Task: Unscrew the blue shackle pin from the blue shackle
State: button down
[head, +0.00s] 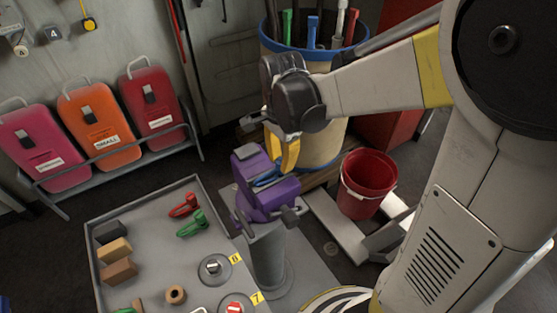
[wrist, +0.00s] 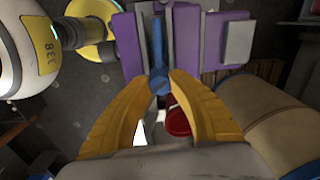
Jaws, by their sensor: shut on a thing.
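The blue shackle (head: 268,179) sits in the jaws of a purple vise (head: 262,203) on a grey post. In the wrist view the blue part shows as an upright bar (wrist: 158,42) between the purple and grey vise jaws. My gripper (head: 284,170) reaches down to the vise from above. In the wrist view its yellow fingertips close on the blue rounded end, the blue shackle pin (wrist: 160,83). The fingers hide much of the pin in the head view, and its thread cannot be seen.
A grey tray table (head: 150,206) at the left holds red and green shackles (head: 190,222), blocks and a ring. A red bucket (head: 367,184) stands right of the vise. A cream barrel (head: 315,150) of tools stands behind. Coloured cases (head: 98,124) line the wall.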

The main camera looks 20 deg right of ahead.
jog(key=n, duration=0.9)
jog(key=shift+n, duration=0.4)
jog(key=shift+n, duration=0.5)
jog(key=n, duration=0.3)
jog(key=shift+n, duration=0.3)
jog(key=n, duration=0.3)
jog(key=shift+n, duration=1)
